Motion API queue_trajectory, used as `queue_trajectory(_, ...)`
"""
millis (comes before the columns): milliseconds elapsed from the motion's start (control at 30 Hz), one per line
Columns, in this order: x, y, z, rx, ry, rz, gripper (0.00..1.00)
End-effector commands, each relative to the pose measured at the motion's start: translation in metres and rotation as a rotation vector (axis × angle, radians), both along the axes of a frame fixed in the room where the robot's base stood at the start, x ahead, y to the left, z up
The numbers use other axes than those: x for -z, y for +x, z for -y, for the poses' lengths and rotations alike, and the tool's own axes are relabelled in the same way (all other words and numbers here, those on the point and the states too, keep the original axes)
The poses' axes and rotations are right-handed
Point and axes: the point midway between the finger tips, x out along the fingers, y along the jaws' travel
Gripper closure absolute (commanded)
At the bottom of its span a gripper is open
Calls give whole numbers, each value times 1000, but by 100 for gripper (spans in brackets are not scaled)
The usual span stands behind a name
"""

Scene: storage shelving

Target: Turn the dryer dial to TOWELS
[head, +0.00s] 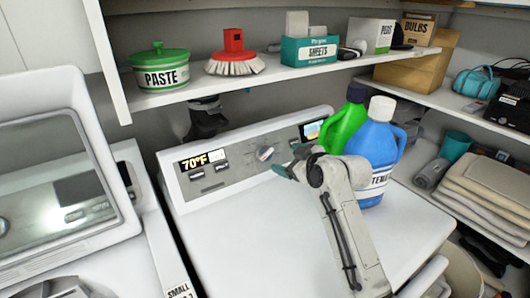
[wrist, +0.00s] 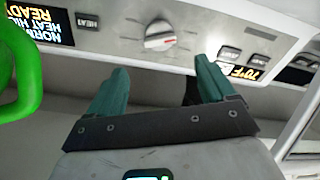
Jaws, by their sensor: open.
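The dryer dial (head: 264,153) is a round grey knob on the sloped control panel of the white dryer (head: 250,225). In the wrist view the dial (wrist: 160,38) shows a raised grip bar with a red mark; its setting labels are too small to read. My gripper (wrist: 158,80) is open, with two teal fingers apart and nothing between them. The dial lies beyond the fingertips, roughly centred between them, and they look apart from it. In the head view my gripper (head: 288,160) is just right of and below the dial.
A display (wrist: 38,24) reads upside down, including HEAT and READY; another display (head: 193,162) reads 70°F. A shelf (head: 215,86) with several items hangs above the panel.

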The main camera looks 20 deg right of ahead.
Motion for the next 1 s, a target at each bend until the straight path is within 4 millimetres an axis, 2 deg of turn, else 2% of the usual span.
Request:
queue_trajectory(233, 18, 31, -12, -2, -1, 1, 17)
queue_trajectory(600, 35, 74, -27, 0, -1, 0, 17)
queue_trajectory(800, 38, 86, -31, -1, -1, -1, 17)
queue_trajectory(1000, 37, 89, -33, 0, -1, 0, 17)
